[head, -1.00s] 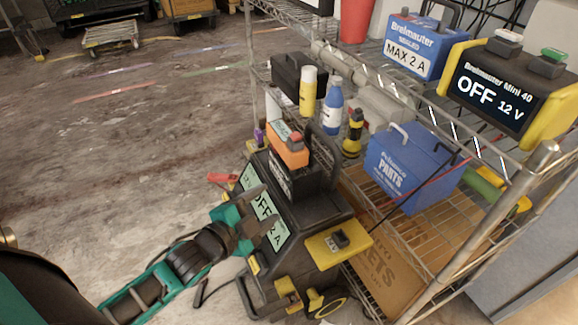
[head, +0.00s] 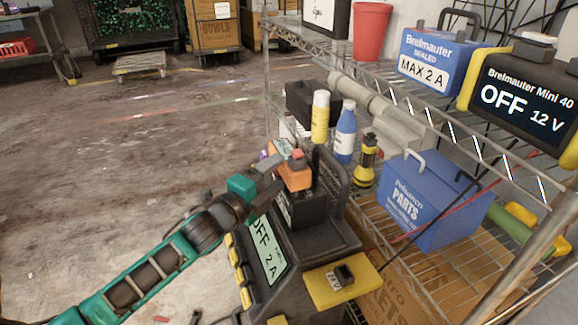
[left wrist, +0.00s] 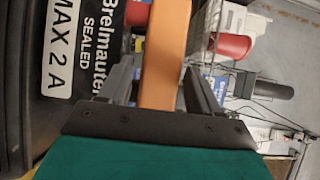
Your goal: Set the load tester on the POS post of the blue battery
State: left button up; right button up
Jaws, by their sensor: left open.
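The blue battery (head: 432,62), marked "Brelmauter SEALED MAX 2 A", stands on the top shelf at upper right; I cannot make out its POS post. An orange block (head: 292,178) with a red cap, probably the load tester, sits on a black battery (head: 300,208) atop the dark charger cart. My left gripper (head: 272,186) is open at the orange block's left side. In the left wrist view the orange block (left wrist: 165,55) lies between the open fingers (left wrist: 160,88), with the black battery's lettered face (left wrist: 95,45) at left. My right gripper is out of view.
The cart (head: 325,240) carries a yellow tray (head: 340,285). The wire shelf at right holds a Brelmauter Mini 40 unit (head: 520,100), a red cup (head: 371,30), a blue parts box (head: 425,200) and several bottles. Open floor (head: 120,170) lies left.

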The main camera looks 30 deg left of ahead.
aim_at(281, 168)
pick_arm(q)
jog(key=shift+w+d+r+b, duration=0.1)
jog(key=shift+w+d+b, duration=0.15)
jog(key=shift+w, duration=0.65)
jog(key=shift+w+d+f+b, duration=0.1)
jog(key=shift+w+b, duration=0.2)
jog(key=shift+w, duration=0.65)
jog(key=shift+w+d+r+b, duration=0.1)
jog(key=shift+w+d+b, duration=0.15)
jog(key=shift+w, duration=0.65)
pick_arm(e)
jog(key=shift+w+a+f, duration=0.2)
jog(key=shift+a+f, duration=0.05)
pick_arm(q)
jog(key=shift+c, duration=0.4)
jog(key=c, duration=1.1)
jog(key=shift+r, duration=0.15)
